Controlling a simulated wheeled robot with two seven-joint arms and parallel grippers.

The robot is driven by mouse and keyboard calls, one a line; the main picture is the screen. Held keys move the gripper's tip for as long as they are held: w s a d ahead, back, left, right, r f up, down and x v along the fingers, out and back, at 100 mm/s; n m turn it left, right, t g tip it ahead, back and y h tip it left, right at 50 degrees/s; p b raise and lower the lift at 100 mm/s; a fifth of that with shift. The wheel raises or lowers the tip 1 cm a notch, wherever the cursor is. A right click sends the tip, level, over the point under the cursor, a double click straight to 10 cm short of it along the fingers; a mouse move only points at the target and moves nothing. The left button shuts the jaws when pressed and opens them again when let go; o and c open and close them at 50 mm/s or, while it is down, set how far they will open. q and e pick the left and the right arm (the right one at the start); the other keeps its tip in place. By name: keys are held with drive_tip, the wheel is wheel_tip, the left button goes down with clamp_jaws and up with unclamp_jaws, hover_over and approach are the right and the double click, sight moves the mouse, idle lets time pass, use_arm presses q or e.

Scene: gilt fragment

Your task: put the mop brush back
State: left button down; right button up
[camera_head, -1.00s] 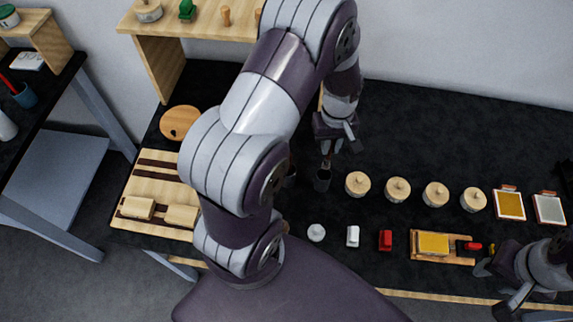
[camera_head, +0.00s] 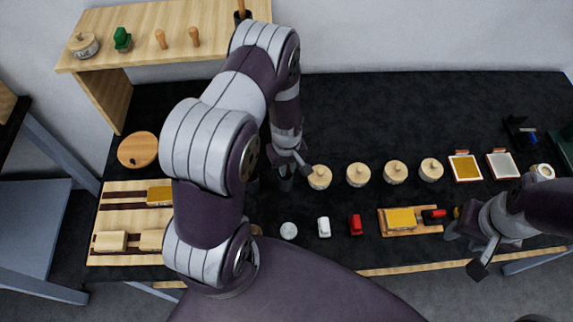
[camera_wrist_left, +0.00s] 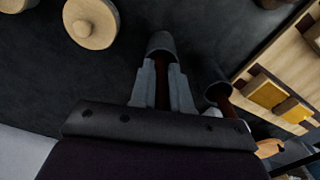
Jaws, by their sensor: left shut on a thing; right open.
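My left gripper (camera_head: 288,163) is shut on the mop brush, a thin dark-brown stick (camera_wrist_left: 162,88) between its fingers in the left wrist view. The brush's far end runs into the mouth of a dark cup (camera_wrist_left: 160,43); its tip is hidden. That cup (camera_head: 285,183) stands on the black table, just below the gripper in the head view. A second dark cup (camera_wrist_left: 217,93) with a brown handle in it stands beside it. My right gripper (camera_head: 465,251) is open and empty near the table's front right edge.
Several round lidded wooden pots (camera_head: 320,177) stand in a row right of the cup. A striped wooden board (camera_head: 130,222) lies at left, and a wooden shelf (camera_head: 160,35) stands behind. The back middle of the table (camera_head: 400,115) is clear.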

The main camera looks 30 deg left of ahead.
use_arm(q)
drive_tip(key=c, duration=1.1)
unclamp_jaws()
drive_tip(key=shift+a+f, duration=0.1)
drive_tip(key=shift+a, duration=0.2)
use_arm(e)
drive_tip(key=shift+a, duration=0.35)
